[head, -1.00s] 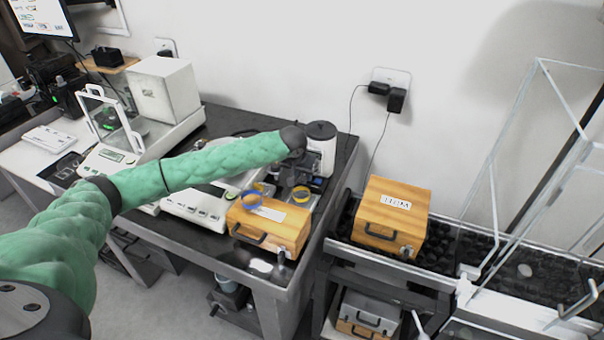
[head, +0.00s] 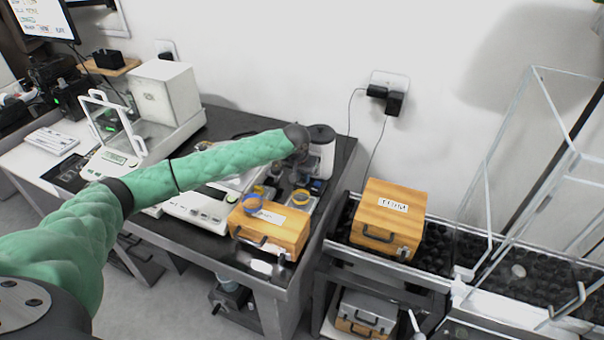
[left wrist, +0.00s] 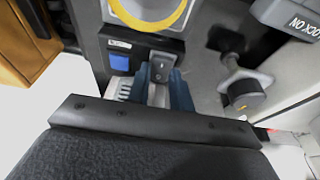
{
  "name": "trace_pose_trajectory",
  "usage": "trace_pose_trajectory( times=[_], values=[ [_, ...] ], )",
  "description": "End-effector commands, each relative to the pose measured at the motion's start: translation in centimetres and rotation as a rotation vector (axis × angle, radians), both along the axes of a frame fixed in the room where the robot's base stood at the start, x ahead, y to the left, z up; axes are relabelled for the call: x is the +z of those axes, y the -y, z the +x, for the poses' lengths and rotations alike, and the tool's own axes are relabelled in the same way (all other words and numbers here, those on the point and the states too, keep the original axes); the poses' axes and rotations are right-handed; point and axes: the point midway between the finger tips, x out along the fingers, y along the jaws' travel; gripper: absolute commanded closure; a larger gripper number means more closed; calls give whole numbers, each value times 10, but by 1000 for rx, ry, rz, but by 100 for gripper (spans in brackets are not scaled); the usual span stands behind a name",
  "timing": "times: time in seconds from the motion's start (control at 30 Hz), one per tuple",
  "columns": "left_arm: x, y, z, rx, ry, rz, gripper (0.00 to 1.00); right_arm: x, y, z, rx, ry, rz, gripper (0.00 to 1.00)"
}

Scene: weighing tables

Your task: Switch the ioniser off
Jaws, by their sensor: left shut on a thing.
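The ioniser appears to be the dark unit (left wrist: 112,45) with a yellow ring (left wrist: 150,12) in the left wrist view. It carries a blue square and a black rocker switch (left wrist: 163,66) on its front. My left gripper (left wrist: 160,88) has its blue fingers close on either side of the switch and is shut on it; the exact contact is hard to see. My right gripper is out of view.
Another wooden box (head: 389,220) stands on the rack to the right. A black knob (left wrist: 245,95) is close on the right in the left wrist view.

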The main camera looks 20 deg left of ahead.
Motion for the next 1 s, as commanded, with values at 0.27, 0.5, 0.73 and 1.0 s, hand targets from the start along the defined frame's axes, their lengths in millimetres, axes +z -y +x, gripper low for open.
trace_pose_trajectory(
  times=[0.27, 0.5, 0.73, 1.0],
  values=[
    [0, -1, 1, 1, -1, 1, 100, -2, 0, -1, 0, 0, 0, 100],
    [0, 0, 0, 0, -2, 0, 56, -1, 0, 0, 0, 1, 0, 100],
    [1, 0, 0, 0, -2, 0, 56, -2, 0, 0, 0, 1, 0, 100],
    [27, 0, -8, -1, 0, -1, 56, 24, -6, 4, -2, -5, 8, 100]
  ],
)
